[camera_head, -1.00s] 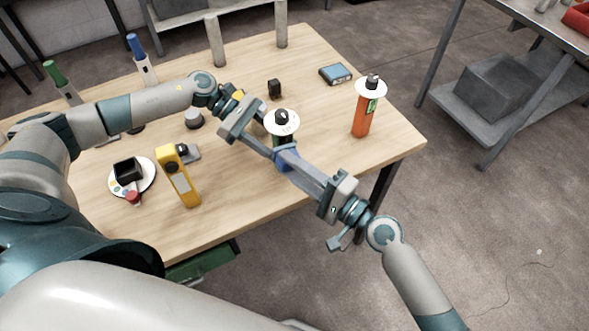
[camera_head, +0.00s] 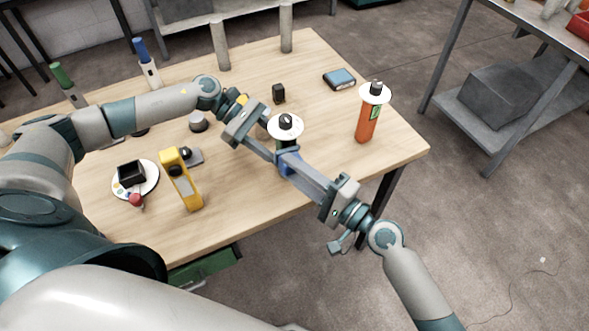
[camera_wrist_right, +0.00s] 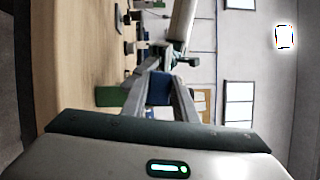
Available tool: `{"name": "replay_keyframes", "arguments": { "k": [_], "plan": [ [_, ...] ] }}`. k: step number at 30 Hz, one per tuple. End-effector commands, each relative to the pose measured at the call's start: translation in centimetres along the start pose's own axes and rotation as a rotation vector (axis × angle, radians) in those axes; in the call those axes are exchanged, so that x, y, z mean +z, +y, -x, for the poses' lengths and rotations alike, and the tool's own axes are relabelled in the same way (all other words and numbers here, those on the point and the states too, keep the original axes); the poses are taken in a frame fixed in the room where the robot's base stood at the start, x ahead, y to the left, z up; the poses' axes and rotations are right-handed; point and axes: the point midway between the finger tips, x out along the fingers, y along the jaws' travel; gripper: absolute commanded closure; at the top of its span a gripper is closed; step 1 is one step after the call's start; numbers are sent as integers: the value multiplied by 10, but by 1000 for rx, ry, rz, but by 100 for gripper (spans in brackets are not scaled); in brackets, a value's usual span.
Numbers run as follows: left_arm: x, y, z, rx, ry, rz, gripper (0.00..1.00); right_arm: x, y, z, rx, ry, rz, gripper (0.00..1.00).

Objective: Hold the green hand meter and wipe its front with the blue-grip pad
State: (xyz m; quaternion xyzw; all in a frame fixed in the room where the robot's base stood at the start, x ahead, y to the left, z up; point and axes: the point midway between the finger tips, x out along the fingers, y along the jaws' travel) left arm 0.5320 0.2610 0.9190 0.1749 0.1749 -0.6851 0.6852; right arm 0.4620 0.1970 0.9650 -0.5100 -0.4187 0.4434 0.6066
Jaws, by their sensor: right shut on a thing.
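My right gripper (camera_head: 297,166) is shut on the blue grip of the pad (camera_head: 289,162). The blue grip also shows between its fingers in the wrist view (camera_wrist_right: 158,88). My left gripper (camera_head: 269,152) reaches in from the left, its fingertips close to the blue grip. Its jaws are largely hidden, so I cannot tell whether they are shut. A green body, seemingly the green hand meter (camera_wrist_right: 110,97), shows beside the right fingers in the wrist view. In the head view it is mostly hidden by the grippers. Whether the pad touches it cannot be seen.
An orange bottle (camera_head: 366,122) stands right. A yellow meter (camera_head: 183,183) and a white plate (camera_head: 147,184) are front left. A blue box (camera_head: 339,79) lies far right. The wooden table's front right (camera_head: 340,170) is clear.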

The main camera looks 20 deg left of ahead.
Motion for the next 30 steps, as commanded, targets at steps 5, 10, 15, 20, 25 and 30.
{"name": "replay_keyframes", "arguments": {
  "k": [5, 10, 15, 20, 25, 30],
  "plan": [
    [-1, 0, 0, -1, 1, 1, 72, -1, 0, -3, -1, 0, 0, 95],
    [-1, 0, 0, -1, 1, 1, 72, -2, 0, -6, -1, 0, 0, 95],
    [-1, 0, 0, -1, 1, 1, 72, -3, 0, -8, -1, 0, 0, 95],
    [-1, 0, 0, -1, 1, 1, 72, -4, 0, -11, -1, -1, 1, 95],
    [-1, 0, 0, -1, 1, 1, 72, -6, -1, -13, -1, -1, 1, 95],
    [-1, -1, 0, -1, 1, 1, 72, -6, 0, -15, -1, -1, 1, 95]
  ]
}}
